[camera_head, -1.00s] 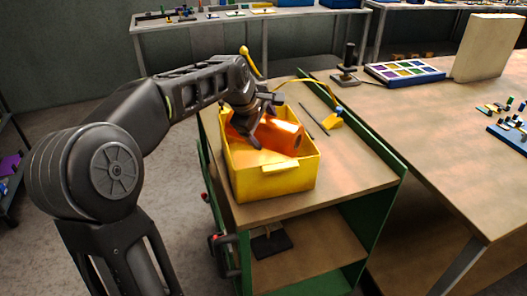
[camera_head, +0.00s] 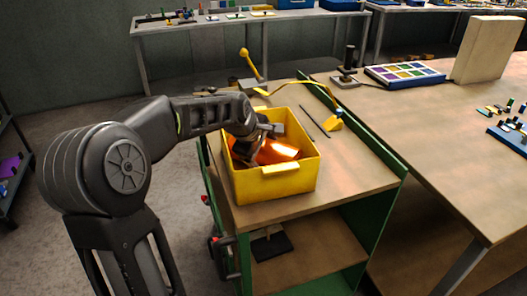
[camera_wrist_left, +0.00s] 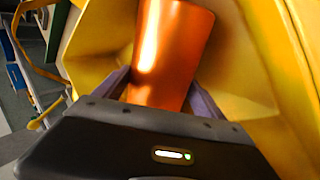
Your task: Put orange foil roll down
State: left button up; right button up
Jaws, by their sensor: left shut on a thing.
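The orange foil roll (camera_head: 281,152) is shiny and lies tilted inside the yellow bin (camera_head: 268,187), below its rim. In the left wrist view the roll (camera_wrist_left: 172,55) sits between the two fingers of my left gripper (camera_wrist_left: 160,92), with the yellow bin's walls (camera_wrist_left: 245,60) around it. My left gripper (camera_head: 262,148) is shut on the roll and reaches down into the bin. The fingertips are partly hidden in the head view. I cannot tell whether the roll touches the bin's floor. My right gripper is not in view.
The bin stands on a green-sided cart with a wooden top (camera_head: 350,178). A yellow-handled tool (camera_head: 250,65), a yellow strap (camera_head: 305,84) and a dark rod (camera_head: 314,121) lie behind and right of it. A workbench (camera_head: 420,140) stands at right with a colour palette (camera_head: 404,73).

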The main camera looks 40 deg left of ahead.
pick_arm(q)
jog(key=shift+r, duration=0.1)
jog(key=o, duration=2)
jog(key=shift+o, duration=0.2)
jog(key=v, duration=1.2)
jog(key=shift+r, duration=0.1)
